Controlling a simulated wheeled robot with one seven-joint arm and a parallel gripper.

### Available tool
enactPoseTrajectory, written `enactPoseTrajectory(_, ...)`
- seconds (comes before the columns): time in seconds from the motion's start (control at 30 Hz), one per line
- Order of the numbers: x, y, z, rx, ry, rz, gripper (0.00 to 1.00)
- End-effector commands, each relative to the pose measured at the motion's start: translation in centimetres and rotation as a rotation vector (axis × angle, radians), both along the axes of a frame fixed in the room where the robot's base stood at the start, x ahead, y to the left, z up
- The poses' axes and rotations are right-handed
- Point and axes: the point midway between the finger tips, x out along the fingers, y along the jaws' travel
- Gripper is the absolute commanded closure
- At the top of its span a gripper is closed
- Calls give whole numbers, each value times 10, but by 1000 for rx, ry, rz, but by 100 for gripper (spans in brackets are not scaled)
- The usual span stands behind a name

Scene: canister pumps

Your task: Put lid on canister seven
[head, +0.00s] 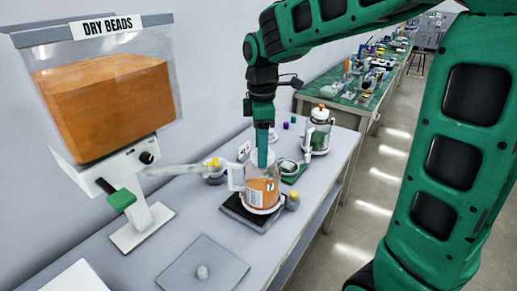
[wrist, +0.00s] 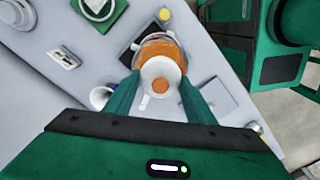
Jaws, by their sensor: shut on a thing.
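A clear canister (head: 264,194) holding orange beads stands upright on a black pad (head: 236,208). Its label has a barcode and a small mark that may be a seven. My gripper (head: 263,163) points down at its mouth. In the wrist view, my gripper (wrist: 159,76) is shut on a white round lid (wrist: 150,69) with an orange knob. The lid overlaps the near part of the canister (wrist: 160,43). I cannot tell whether the lid touches the rim. In the head view the lid is not clearly distinguishable.
A second canister (head: 317,133) with an orange-topped lid stands behind.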

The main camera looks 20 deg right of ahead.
Motion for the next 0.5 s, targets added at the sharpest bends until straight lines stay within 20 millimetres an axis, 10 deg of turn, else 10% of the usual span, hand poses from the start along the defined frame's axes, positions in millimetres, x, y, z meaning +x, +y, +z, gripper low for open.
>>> enactPoseTrajectory(0.4,0,0,0,0,0,0,72)
enactPoseTrajectory(0.43,0,0,0,0,0,0,46)
enactPoseTrajectory(0.5,0,0,0,0,0,0,29)
